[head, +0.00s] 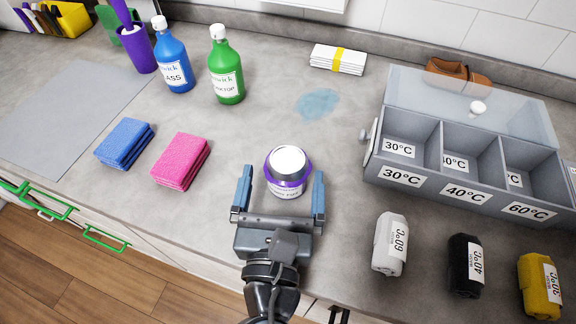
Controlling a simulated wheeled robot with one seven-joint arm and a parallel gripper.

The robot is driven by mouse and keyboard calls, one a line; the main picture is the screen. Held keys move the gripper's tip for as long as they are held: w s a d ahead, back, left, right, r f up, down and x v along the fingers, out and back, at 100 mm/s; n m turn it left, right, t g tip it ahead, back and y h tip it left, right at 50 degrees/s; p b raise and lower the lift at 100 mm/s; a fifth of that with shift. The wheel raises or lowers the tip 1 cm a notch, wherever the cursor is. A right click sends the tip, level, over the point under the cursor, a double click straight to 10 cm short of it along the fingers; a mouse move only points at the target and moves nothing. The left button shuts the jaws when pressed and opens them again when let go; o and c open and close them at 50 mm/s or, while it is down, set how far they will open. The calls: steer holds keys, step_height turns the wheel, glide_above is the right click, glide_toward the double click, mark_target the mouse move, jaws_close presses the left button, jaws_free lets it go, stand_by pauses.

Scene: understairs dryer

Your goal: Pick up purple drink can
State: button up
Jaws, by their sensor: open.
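A short purple container (289,188) with a white top and a pale label stands upright on the grey counter, right of the pink sponges. It is the only purple can-like thing near my gripper; its label is too small to read. My gripper (283,174) is open, with one blue finger on each side of the container. A gap shows on the left side; the right finger looks very close, and I cannot tell if it touches. Nothing is held.
Blue (172,62) and green (226,68) bottles and a purple cup (138,50) stand behind. Blue (125,142) and pink (180,160) sponges lie left. A grey compartment box (430,182) stands right. White (390,243), black (465,265) and yellow (538,285) rolled cloths lie in front of it.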

mark_target(288, 157)
steer(key=shift+w+d+f+p, duration=0.1)
steer(key=shift+w+d+p, duration=0.1)
steer(key=shift+w, duration=0.7)
steer(key=shift+w+d+f+p, duration=0.1)
steer(key=shift+w+d, duration=0.05)
steer(key=shift+w, duration=0.75)
steer(key=shift+w+d+p, duration=0.15)
steer(key=shift+w+d, duration=0.05)
steer(key=shift+w, duration=0.7)
steer(key=shift+c, duration=0.4)
steer(key=c, duration=1)
steer(key=shift+o, duration=0.2)
steer(key=shift+r, duration=0.15)
